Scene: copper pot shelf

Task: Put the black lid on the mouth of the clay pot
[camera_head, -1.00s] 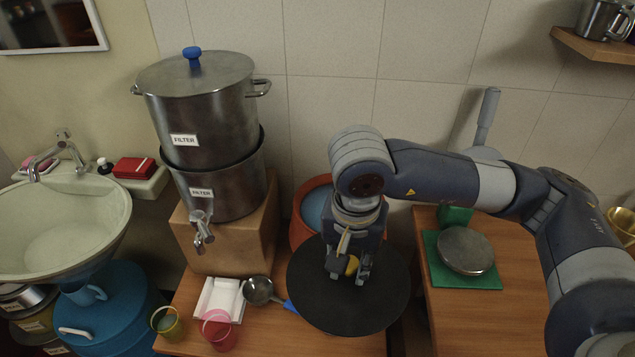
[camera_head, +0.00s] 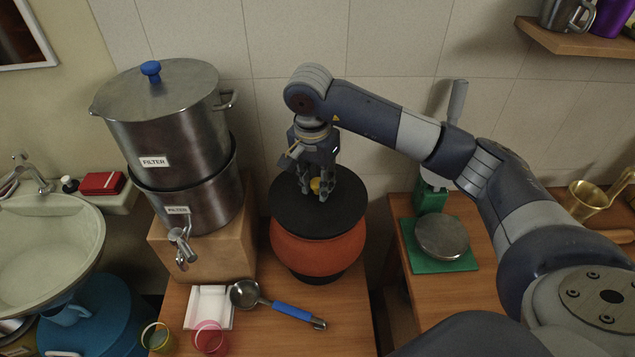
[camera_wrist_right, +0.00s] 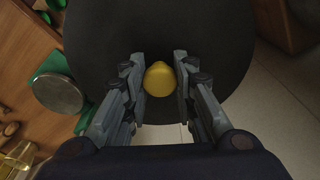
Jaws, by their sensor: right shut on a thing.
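The black lid (camera_head: 300,218) is a flat dark disc with a yellow knob (camera_head: 315,186). It lies over the mouth of the round orange-brown clay pot (camera_head: 318,252) and hides it. I cannot tell whether the lid rests on the rim or hangs just above it. My right gripper (camera_head: 322,190) points down at the lid, shut on the knob. In the right wrist view, the gripper's fingers (camera_wrist_right: 158,70) flank the yellow knob, and the dark lid (camera_wrist_right: 150,30) fills the view behind it. My left gripper is in neither view.
A steel water filter (camera_head: 180,125) stands left of the pot. A ladle with a blue handle (camera_head: 290,312), a white tray (camera_head: 208,305) and cups lie in front. A green scale (camera_head: 445,262) with a metal plate stands on the right table. A shelf (camera_head: 570,38) juts out at upper right.

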